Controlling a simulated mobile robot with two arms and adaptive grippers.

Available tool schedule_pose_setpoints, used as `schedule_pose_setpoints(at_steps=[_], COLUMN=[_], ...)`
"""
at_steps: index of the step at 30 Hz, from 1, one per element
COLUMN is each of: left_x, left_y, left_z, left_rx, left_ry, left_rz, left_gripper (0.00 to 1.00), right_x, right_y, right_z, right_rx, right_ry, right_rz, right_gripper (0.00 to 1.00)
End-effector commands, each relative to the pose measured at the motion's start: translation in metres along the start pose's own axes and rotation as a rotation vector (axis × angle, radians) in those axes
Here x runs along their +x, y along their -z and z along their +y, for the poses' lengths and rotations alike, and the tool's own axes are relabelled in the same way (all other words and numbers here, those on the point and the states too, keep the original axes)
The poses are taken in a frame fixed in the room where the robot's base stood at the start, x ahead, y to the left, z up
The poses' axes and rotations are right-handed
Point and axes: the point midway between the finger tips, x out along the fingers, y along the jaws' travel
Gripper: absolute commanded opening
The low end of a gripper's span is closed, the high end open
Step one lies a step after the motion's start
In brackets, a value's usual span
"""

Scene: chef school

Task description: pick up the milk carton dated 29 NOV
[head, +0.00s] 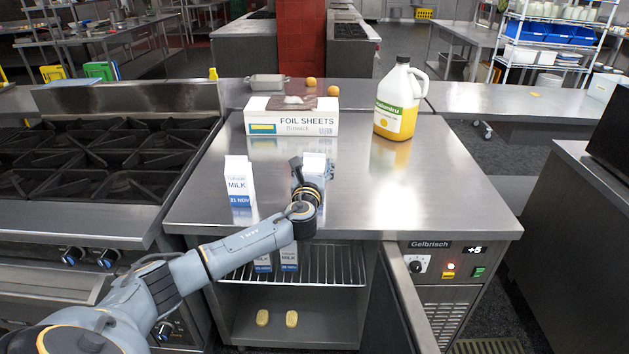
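A white and blue milk carton (239,184) stands upright on the steel counter, left of my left gripper. Its blue band seems to read 21 or 31 NOV. My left gripper (312,170) is over the middle of the counter. A white, box-like thing (315,161) shows at its fingers, probably another milk carton, mostly hidden by the gripper; no date shows on it. I cannot tell whether the fingers are closed on it. Two more milk cartons, a left one (262,263) and a right one (289,260), stand on the wire shelf below the counter; their dates are too small to read.
A foil sheets box (292,122) stands behind the gripper, with a yellow-filled jug (398,105) to its right. A metal tin (267,82) and two orange fruits (333,90) lie farther back. A stove (105,165) adjoins on the left. The counter's right side is clear.

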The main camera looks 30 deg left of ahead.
Motion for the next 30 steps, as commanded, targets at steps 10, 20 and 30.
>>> schedule_pose_setpoints(at_steps=[10,20,30], left_x=[0.000,0.000,-0.024], left_y=[-0.002,-0.013,-0.072], left_z=[0.000,0.000,0.021], left_rx=[0.000,-0.002,0.003], left_ry=[-0.001,0.000,0.001], left_rz=[-0.003,-0.006,-0.010], left_gripper=[0.06,0.06,0.06], right_x=[0.000,0.001,0.000], right_y=[0.000,0.000,-0.001], right_z=[0.000,0.001,0.001], right_rx=[0.001,0.001,0.001], right_ry=[0.000,-0.001,-0.002], right_rz=[0.000,0.000,-0.001], right_gripper=[0.79,0.79,0.79])
